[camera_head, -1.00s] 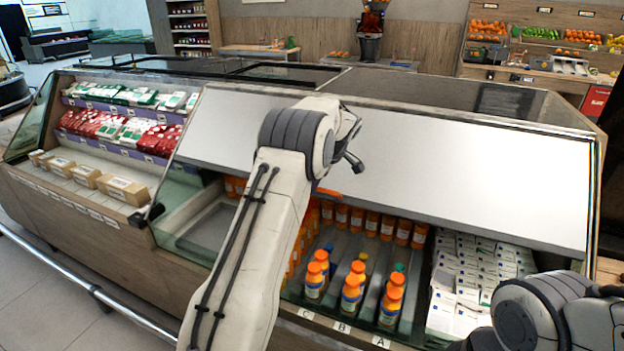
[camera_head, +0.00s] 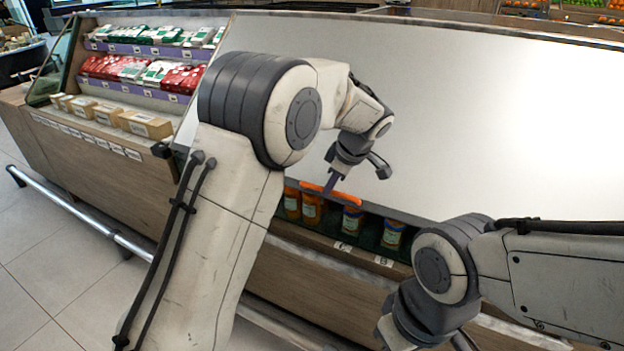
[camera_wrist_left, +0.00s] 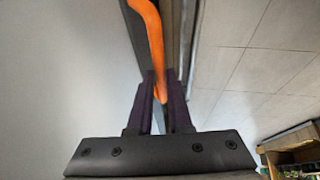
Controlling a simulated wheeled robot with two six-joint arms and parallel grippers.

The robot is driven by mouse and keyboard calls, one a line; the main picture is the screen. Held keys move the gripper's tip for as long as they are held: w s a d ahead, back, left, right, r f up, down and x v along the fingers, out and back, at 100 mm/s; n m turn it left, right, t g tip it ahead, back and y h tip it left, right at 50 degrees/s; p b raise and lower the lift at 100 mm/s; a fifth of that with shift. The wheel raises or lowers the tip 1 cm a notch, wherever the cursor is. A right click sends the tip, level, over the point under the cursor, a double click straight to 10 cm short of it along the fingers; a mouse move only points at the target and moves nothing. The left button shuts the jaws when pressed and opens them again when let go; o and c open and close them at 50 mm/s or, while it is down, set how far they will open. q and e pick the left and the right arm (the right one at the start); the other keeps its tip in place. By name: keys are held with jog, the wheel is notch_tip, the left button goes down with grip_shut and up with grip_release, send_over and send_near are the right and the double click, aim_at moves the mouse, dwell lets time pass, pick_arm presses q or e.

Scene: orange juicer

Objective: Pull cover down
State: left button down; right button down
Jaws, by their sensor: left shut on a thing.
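The large pale cover (camera_head: 470,110) slopes across the front of the display case. Its lower edge hangs just above the front ledge. An orange handle (camera_head: 345,197) sticks out at that edge. My left gripper (camera_head: 331,184) is at the handle. In the left wrist view the fingers (camera_wrist_left: 160,92) are shut on the orange handle (camera_wrist_left: 152,38), with the cover (camera_wrist_left: 55,75) at left. My right arm is at lower right, bent downward. Its fingertips are cut off or hidden at the bottom edge.
Several orange jars (camera_head: 311,209) show in the narrow gap under the cover. Label tags (camera_head: 342,246) line the ledge. An open shelf section with boxes (camera_head: 146,124) is at left. A metal rail (camera_head: 75,212) runs along the front near the floor.

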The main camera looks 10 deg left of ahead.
pick_arm(q)
jog(key=shift+s+f, duration=0.2)
jog(key=shift+s, duration=0.05)
jog(key=c, duration=0.8)
grip_release()
jog(key=shift+s, duration=0.1)
jog(key=shift+c, duration=0.2)
jog(key=shift+r, duration=0.15)
jog(key=p+v, duration=0.1)
jog(key=v, duration=0.9)
